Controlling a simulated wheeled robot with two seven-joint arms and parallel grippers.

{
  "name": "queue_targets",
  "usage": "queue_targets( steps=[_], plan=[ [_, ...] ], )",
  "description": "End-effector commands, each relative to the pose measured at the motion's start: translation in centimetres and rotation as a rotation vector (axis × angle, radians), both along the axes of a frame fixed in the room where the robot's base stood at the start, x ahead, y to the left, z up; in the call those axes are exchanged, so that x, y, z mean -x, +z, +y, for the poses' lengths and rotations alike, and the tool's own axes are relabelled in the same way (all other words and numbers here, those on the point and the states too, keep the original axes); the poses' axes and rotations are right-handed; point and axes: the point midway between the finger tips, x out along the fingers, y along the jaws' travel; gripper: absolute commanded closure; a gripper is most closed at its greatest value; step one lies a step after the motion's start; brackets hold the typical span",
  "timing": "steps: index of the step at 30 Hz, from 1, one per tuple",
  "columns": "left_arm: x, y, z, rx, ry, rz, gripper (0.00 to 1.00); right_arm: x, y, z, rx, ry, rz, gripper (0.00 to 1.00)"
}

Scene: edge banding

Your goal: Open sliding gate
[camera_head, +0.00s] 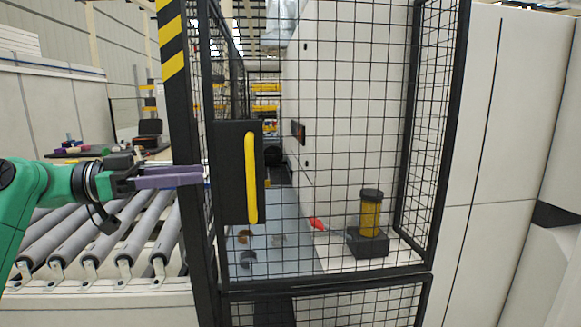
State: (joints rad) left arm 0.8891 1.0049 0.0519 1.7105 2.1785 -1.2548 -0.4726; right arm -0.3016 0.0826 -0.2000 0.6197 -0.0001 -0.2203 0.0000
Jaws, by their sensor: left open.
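The sliding gate (328,277) is a black frame with wire mesh and fills the middle of the head view. A black plate (231,177) with a yellow vertical handle (251,178) sits on its left side. My left gripper (203,176), with purple fingers on a green arm, is open and points right, left of the handle plate. Its fingertips show close to the black post and plate edge; I cannot tell whether they touch. The gate's left edge stands by the post with yellow and black stripes (172,62). My right gripper is not in view.
A roller conveyor (95,235) lies below my left arm. Behind the mesh are a white machine wall (345,120), a yellow and black cylinder on a block (370,225) and a red item (317,223). White panels (490,150) stand at the right.

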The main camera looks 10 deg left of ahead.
Motion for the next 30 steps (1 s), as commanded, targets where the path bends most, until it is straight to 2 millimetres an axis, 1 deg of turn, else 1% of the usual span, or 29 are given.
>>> queue_targets(
  steps=[2, 5, 8, 14, 15, 19, 21, 24, 30],
  plan=[
    [0.0, 0.2, -0.2, -0.002, -0.003, -0.002, 0.50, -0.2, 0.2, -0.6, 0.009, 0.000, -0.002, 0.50],
    [-0.4, 0.3, -1.2, -0.003, -0.004, -0.002, 0.50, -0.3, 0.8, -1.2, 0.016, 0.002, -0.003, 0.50],
    [-1.3, 0.5, -3.2, -0.002, -0.006, -0.001, 0.50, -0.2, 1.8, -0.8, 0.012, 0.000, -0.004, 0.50],
    [-3.7, 0.7, -8.2, -0.001, -0.006, -0.002, 0.50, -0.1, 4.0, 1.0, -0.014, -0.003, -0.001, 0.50],
    [-4.2, 0.7, -9.1, 0.001, -0.006, -0.001, 0.50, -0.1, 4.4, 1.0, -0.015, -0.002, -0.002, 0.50],
    [-5.4, 0.5, -11.6, 0.001, -0.004, -0.001, 0.50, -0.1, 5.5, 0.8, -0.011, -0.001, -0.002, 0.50],
    [-5.9, 0.4, -12.5, 0.000, -0.003, -0.001, 0.50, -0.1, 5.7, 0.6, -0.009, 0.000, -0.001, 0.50],
    [-6.2, 0.1, -13.1, -0.001, -0.002, -0.002, 0.50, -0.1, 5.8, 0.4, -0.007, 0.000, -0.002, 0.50],
    [-6.2, -0.1, -13.2, 0.000, -0.001, -0.001, 0.50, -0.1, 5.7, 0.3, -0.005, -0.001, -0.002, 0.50]
  ],
)
